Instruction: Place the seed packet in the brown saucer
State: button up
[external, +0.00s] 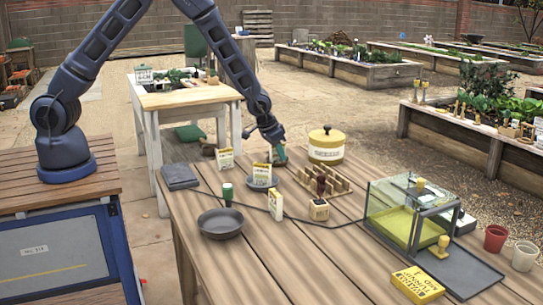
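Several upright white-and-yellow cards that look like seed packets stand on the wooden table: one at the back left (225,160), one (262,174) at a small grey-blue dish (250,184), and one nearer the front (276,205). I cannot tell which is the task's packet. A dark round dish (221,226) lies at the front left; it looks grey, and no clearly brown saucer stands out. My gripper (279,153) points down at the back of the table, left of the yellow pot, beside a small greenish item. Its fingers are too small to read, and any grip is unclear.
A yellow lidded pot (326,146) and a wooden rack (324,181) stand to the right of my gripper. A glass case (409,215), a yellow box (417,284) and two cups (495,238) are farther right. A dark cable crosses the table. The front middle is clear.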

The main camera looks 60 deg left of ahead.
jog(key=shift+o, duration=1.3)
jog(key=shift+r, duration=0.1)
jog(key=s+a+r, duration=0.3)
jog(key=s+r, duration=0.4)
jog(key=r, duration=0.4)
jog(key=s+a+r, duration=0.3)
jog(key=s+r, duration=0.5)
jog(key=r, duration=0.2)
jog(key=s+a+r, duration=0.4)
jog(key=s+r, duration=0.3)
jog(key=r, duration=0.4)
jog(key=s+a+r, duration=0.2)
jog(key=s+r, duration=0.1)
jog(key=s, duration=1)
jog(key=s+a+r, duration=0.2)
jog(key=s+a, duration=0.1)
jog(key=s, duration=0.9)
jog(key=shift+s+r, duration=0.4)
